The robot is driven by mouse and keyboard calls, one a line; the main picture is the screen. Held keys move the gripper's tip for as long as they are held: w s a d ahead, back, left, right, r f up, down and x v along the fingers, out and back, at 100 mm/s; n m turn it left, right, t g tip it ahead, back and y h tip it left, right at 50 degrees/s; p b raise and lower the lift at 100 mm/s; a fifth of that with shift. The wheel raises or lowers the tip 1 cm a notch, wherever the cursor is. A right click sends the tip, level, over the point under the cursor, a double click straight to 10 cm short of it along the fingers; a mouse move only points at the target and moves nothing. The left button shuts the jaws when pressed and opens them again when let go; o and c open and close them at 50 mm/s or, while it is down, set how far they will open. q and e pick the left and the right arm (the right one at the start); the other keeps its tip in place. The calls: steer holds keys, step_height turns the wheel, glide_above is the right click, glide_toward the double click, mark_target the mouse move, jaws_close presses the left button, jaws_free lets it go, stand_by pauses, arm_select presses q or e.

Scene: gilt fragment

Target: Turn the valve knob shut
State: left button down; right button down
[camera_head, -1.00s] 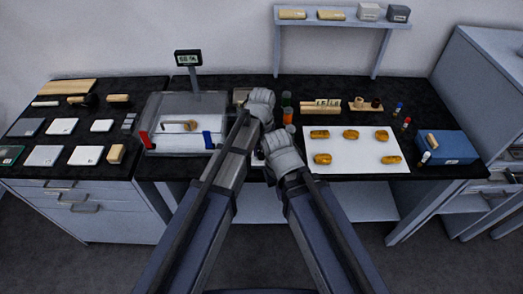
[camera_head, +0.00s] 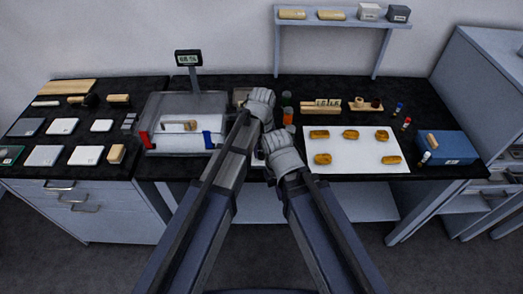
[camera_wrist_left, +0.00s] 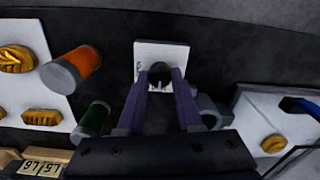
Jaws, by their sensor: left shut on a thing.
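The valve knob (camera_wrist_left: 160,69) is a small dark round piece in front of a white square plate (camera_wrist_left: 174,50) in the left wrist view. My left gripper (camera_wrist_left: 160,84) is shut on the knob, one finger on each side. In the head view my left gripper (camera_head: 261,104) is over the middle of the bench, and its body hides the knob and plate. My right gripper (camera_head: 281,148) is just below and to the right of it, close to the bench's front edge. Its fingertips are hidden, so its opening cannot be told.
A white board (camera_head: 342,145) with several gilt pieces lies right.

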mark_target(261, 153)
arm_select(q)
steer(key=c, duration=0.6)
jaws_free()
steer(key=shift+r, duration=0.1)
step_height(261, 153, up, 8)
steer(key=p, duration=0.8)
steer(key=shift+f, duration=0.2)
steer(key=s+a+m, duration=0.1)
steer(key=s+a, duration=0.4)
steer(key=a, duration=0.3)
steer(key=s+a+m, duration=0.1)
steer(key=s+a, duration=0.5)
steer(key=a, duration=0.3)
steer(key=s+d+m, duration=0.1)
steer(key=s+d, duration=0.1)
steer(key=d, duration=0.1)
steer(key=s+d+m, duration=0.1)
steer(key=d, duration=0.3)
steer(key=s+d+m+y, duration=0.1)
steer(key=s+d, duration=0.1)
steer(key=d, duration=0.2)
steer(key=shift+s+r+m, duration=0.1)
steer(key=shift+s+m, duration=0.25)
steer(key=shift+m, duration=0.05)
